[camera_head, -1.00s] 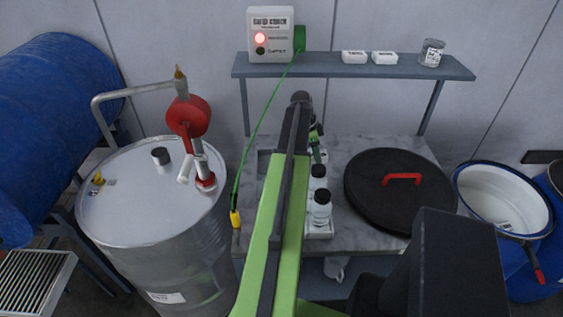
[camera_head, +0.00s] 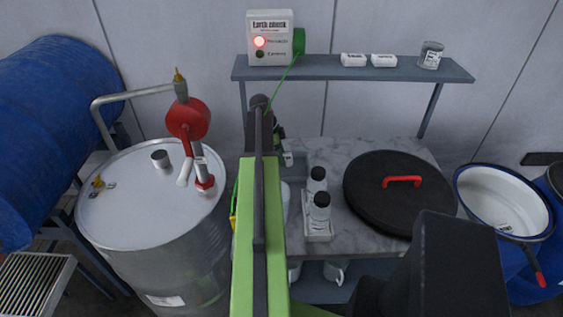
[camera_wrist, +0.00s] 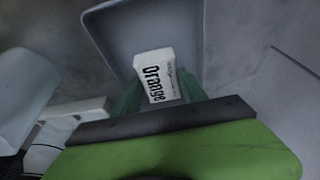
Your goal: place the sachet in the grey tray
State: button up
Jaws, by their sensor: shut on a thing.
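The sachet (camera_wrist: 160,78) is white with "Orange" in black print, and a small white part of it shows in the head view (camera_head: 288,159). My gripper (camera_head: 283,148) is shut on it; its teal fingers (camera_wrist: 158,92) flank the sachet in the wrist view. The grey tray (camera_wrist: 108,32) lies beyond the sachet in the wrist view, its raised rim around the sachet's upper part. The sachet appears over the tray; I cannot tell whether it touches the floor.
Two black-capped jars (camera_head: 318,200) stand in a white holder (camera_head: 318,233) right of my arm. A black lid with a red handle (camera_head: 398,210) lies farther right on the marble bench (camera_head: 345,160). A steel drum (camera_head: 135,215) with a red pump stands left. A shelf (camera_head: 330,70) runs above.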

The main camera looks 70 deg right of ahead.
notch_tip(320, 180, down, 4)
jog(key=b, duration=0.3)
jog(key=shift+r, duration=0.3)
jog(key=shift+f, duration=0.2)
jog(key=o, duration=1.4)
jog(key=shift+o, duration=0.2)
jog(key=p+v, duration=0.7)
jog(key=shift+s+r, duration=0.2)
jog(key=shift+w+r+p, duration=0.2)
jog(key=shift+r+p, duration=0.15)
jog(key=shift+p, duration=0.1)
jog(key=shift+f, duration=0.1)
